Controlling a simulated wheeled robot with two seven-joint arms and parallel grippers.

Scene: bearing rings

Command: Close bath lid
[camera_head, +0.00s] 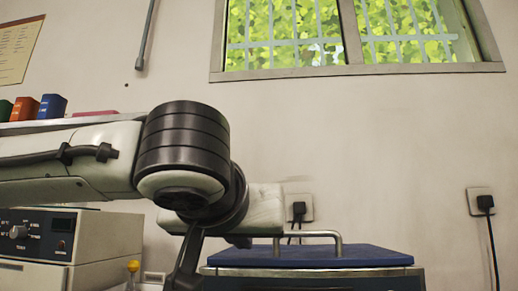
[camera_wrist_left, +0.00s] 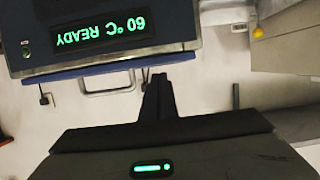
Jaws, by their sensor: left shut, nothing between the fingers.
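The bath (camera_wrist_left: 100,12) shows upside down in the left wrist view, with a lit green display (camera_wrist_left: 97,38) reading 60 °C READY. Its blue lid (camera_head: 330,257) lies flat across the top of the bath in the head view, with a metal bar handle (camera_head: 310,235) standing up from it. The lid's edge (camera_wrist_left: 75,73) and handle (camera_wrist_left: 108,88) also show in the left wrist view. My left gripper (camera_wrist_left: 158,82) is shut and empty, in front of the bath in that view. In the head view my left arm partly hides the area left of the lid. My right gripper is out of view.
A white instrument with a knob (camera_head: 75,245) stands left of the bath. Colored boxes (camera_head: 50,107) sit on a shelf above it. Wall sockets with plugs (camera_head: 299,208) (camera_head: 482,201) are behind. The wall space above the lid is clear.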

